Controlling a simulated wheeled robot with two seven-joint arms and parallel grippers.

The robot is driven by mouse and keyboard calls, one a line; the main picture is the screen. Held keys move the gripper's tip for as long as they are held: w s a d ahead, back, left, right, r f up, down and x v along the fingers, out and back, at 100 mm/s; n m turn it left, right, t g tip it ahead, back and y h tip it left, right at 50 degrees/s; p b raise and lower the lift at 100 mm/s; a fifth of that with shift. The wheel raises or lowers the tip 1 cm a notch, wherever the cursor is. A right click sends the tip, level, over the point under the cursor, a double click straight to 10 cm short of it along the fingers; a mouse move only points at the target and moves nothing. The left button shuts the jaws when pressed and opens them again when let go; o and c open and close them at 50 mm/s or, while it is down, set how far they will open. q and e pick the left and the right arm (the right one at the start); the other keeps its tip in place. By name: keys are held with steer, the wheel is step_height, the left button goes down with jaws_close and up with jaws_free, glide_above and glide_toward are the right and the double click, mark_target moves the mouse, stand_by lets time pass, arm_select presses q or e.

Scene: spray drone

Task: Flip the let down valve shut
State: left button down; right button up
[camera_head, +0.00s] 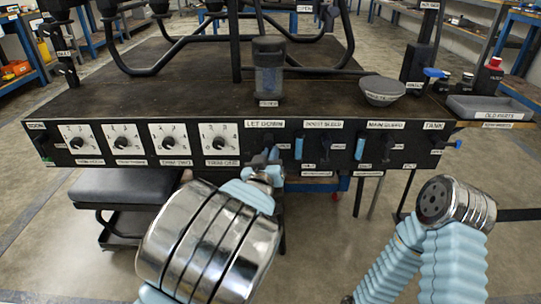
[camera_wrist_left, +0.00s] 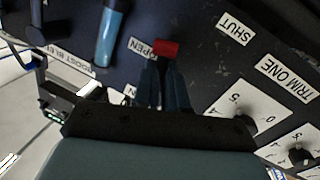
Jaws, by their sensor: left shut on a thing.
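The let down valve is on the black front panel under the LET DOWN label (camera_head: 265,124). My left gripper (camera_head: 265,158) is at it in the head view and hides most of its lever. In the left wrist view the dark fingers (camera_wrist_left: 166,75) are shut on the lever, and its red end (camera_wrist_left: 167,48) shows at the fingertips. The picture there is turned over. The OPEN label (camera_wrist_left: 138,47) is left of the fingers and the SHUT label (camera_wrist_left: 234,28) is to their right. My right arm is at the lower right, away from the panel; its gripper does not show.
A blue boost bleed lever (camera_head: 299,148) is close to the right of my left gripper. White trim dials (camera_head: 220,143) are to the left. A grey bowl (camera_head: 381,90) and parts tray (camera_head: 490,107) are on top.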

arm_select(q)
steer(key=m, duration=0.1)
steer(key=a+m, duration=0.1)
steer(key=m, duration=0.1)
steer(key=shift+g, duration=0.3)
steer(key=c, duration=1.2)
jaws_free()
steer(key=p+v, duration=0.2)
steer(key=v, duration=1.1)
steer(key=shift+s+d, duration=0.15)
steer(key=shift+s, duration=0.25)
